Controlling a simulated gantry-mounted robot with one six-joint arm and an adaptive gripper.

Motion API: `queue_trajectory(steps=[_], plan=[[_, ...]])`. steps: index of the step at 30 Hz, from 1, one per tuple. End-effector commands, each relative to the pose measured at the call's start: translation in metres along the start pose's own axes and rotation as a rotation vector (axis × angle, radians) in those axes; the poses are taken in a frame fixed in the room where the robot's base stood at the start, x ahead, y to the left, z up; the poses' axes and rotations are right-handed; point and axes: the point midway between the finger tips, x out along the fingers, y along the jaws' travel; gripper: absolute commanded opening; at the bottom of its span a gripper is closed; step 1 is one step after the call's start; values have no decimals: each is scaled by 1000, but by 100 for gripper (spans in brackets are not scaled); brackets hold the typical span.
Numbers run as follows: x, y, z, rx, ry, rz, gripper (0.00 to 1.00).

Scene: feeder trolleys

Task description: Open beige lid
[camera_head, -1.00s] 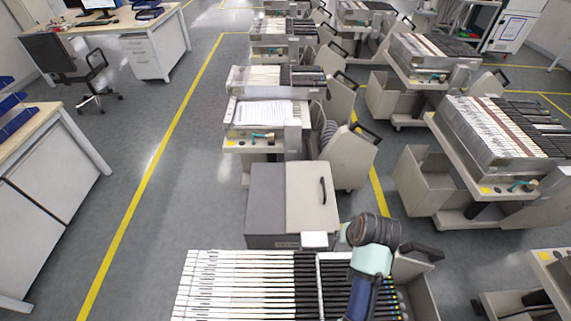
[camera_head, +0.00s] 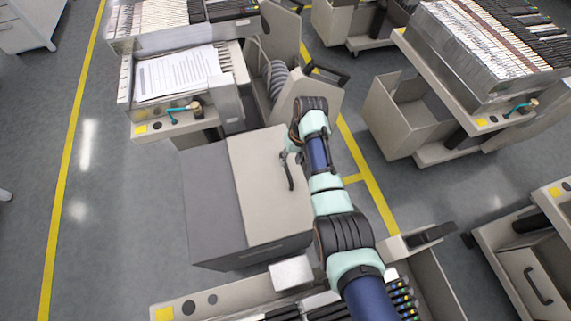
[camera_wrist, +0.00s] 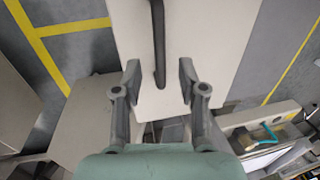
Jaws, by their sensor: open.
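The beige lid (camera_head: 262,190) lies flat and closed on the right part of a grey box (camera_head: 213,205) in the head view. Its dark bar handle (camera_head: 290,178) is near the lid's right edge, partly hidden by my arm. In the wrist view the lid (camera_wrist: 200,35) fills the middle, with the handle (camera_wrist: 158,35) running down from the top edge. My gripper (camera_wrist: 159,82) is open, one finger on each side of the handle's near end. No contact shows. In the head view my gripper (camera_head: 287,156) is over the lid's far right part, small and partly hidden.
A feeder trolley (camera_head: 172,125) with a paper sheet stands just behind the box. Another trolley (camera_head: 125,310) with cartridges is in front. A loaded trolley (camera_head: 470,120) stands at the right. Clear grey floor (camera_head: 110,240) lies left of the box.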

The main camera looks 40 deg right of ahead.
Motion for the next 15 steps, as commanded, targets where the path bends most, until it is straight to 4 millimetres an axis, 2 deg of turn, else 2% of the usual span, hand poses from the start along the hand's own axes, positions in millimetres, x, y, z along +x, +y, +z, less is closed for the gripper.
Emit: queue_trajectory(steps=[1, 6, 15], plan=[[18, 1, 1, 0, -3, 0, 41], [43, 1, 1, 0, -2, 0, 41], [50, 0, 0, 0, 0, 1, 41]])
